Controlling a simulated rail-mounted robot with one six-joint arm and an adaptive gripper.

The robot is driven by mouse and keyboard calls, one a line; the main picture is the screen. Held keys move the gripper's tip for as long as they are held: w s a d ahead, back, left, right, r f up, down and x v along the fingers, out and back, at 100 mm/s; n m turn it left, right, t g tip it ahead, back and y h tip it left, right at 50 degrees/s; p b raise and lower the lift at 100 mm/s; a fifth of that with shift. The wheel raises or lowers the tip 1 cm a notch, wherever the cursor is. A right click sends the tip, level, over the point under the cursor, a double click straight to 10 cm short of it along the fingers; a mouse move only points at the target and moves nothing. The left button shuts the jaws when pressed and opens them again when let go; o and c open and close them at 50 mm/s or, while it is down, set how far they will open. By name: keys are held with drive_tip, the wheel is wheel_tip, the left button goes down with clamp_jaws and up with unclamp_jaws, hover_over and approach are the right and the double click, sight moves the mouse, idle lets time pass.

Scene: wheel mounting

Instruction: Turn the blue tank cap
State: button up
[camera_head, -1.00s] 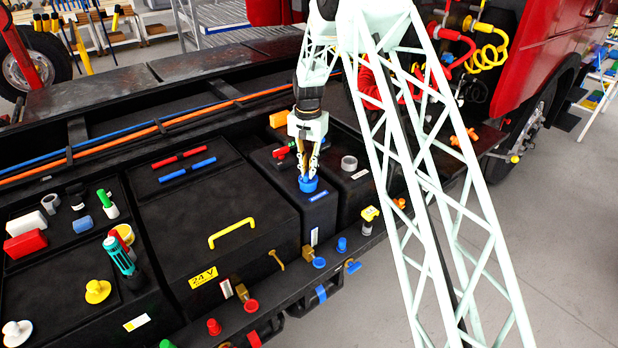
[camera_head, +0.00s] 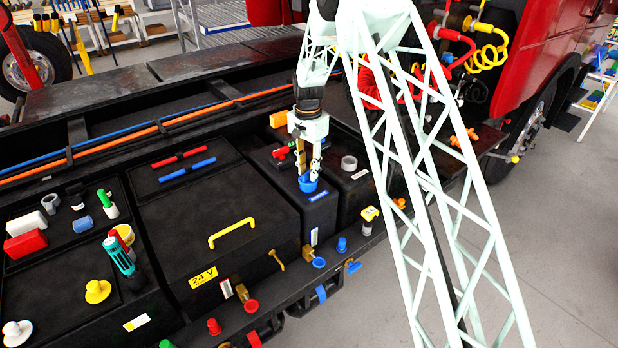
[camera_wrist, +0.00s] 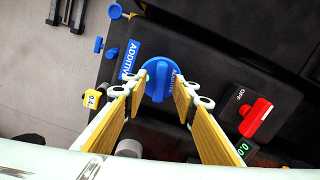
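The blue tank cap (camera_head: 308,186) sits on top of a narrow black tank. In the wrist view the cap (camera_wrist: 158,66) is round with a raised grip bar across it, beside a blue label reading "ADDITIV". My gripper (camera_head: 308,174) points down over the cap. In the wrist view its yellow-padded fingers (camera_wrist: 161,82) are apart, one on each side of the grip bar, with a visible gap to it on both sides. Whether the fingertips touch the cap's rim cannot be told.
A red switch handle (camera_wrist: 256,117) on a black plate marked "OFF" stands near the cap. A grey ring (camera_head: 349,163) lies on the neighbouring box. A yellow-topped part (camera_head: 369,213) and a blue cap (camera_head: 341,244) are along the front ledge. A yellow handle (camera_head: 231,232) is on the large box lid.

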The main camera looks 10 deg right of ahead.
sight(308, 172)
drive_tip(key=shift+r, duration=0.1)
wheel_tip(308, 172, up, 12)
idle(0.9)
idle(0.5)
